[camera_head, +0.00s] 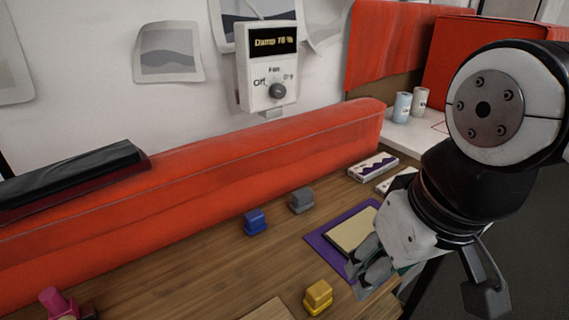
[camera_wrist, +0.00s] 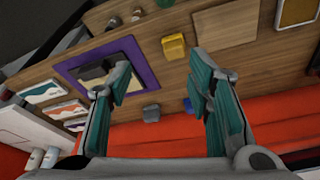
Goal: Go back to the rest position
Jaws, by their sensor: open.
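My gripper (camera_head: 368,266) hangs over the wooden table at the right in the head view, near the purple mat (camera_head: 318,241). In the wrist view its two teal-padded fingers (camera_wrist: 163,75) stand wide apart with nothing between them. The mat also shows in the wrist view (camera_wrist: 145,78), partly behind the left finger. A tan pad (camera_head: 352,230) lies on the mat, its near right part hidden by my gripper.
A yellow block (camera_head: 318,296), a blue block (camera_head: 255,221) and a grey block (camera_head: 301,200) stand on the table. Patterned cards (camera_head: 373,166) lie behind the mat. A red padded ledge (camera_head: 200,200) borders the back. A control box (camera_head: 268,70) hangs on the wall.

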